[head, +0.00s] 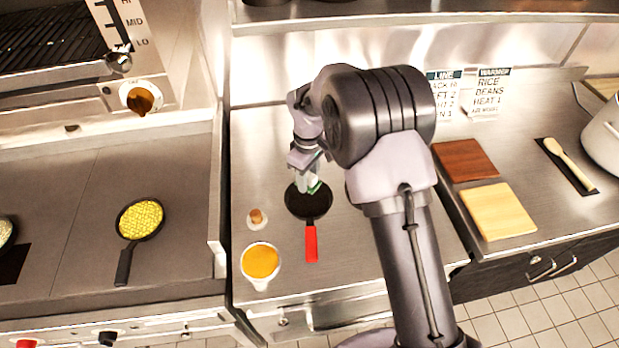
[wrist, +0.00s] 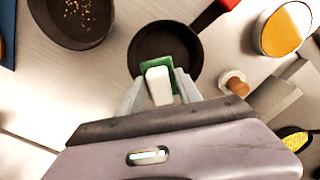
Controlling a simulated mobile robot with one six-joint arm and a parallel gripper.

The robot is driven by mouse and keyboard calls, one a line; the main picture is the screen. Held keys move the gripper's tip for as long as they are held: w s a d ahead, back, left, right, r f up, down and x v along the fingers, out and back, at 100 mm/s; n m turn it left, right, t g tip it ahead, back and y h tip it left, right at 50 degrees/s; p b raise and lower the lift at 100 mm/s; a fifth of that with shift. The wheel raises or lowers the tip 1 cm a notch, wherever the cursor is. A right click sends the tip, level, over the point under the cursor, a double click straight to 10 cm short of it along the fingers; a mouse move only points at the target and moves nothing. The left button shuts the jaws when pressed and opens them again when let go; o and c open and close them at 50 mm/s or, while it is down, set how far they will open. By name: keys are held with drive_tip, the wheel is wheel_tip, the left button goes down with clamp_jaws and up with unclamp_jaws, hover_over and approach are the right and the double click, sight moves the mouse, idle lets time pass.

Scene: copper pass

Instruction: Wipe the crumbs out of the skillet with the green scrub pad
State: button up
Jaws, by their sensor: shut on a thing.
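A dark skillet with a red handle (head: 309,205) lies on the steel counter below my gripper; it also shows in the wrist view (wrist: 150,40). I see no crumbs on its visible part. A second dark pan (wrist: 62,28) with several light crumbs in it shows at the upper left of the wrist view; my arm seems to hide it in the head view. My gripper (wrist: 160,95) is shut on the white grip of the green scrub pad (wrist: 150,63). The pad is over the near part of the red-handled skillet; I cannot tell whether it touches.
An orange-filled bowl (head: 260,262) and a small white item with a brown top (head: 257,217) stand left of the red-handled skillet. A pan of yellow food (head: 140,219) is on the left surface. Brown (head: 463,160) and pale boards (head: 497,211) lie to the right.

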drive_tip(key=shift+r+p, duration=0.55)
drive_tip(key=shift+r, duration=0.45)
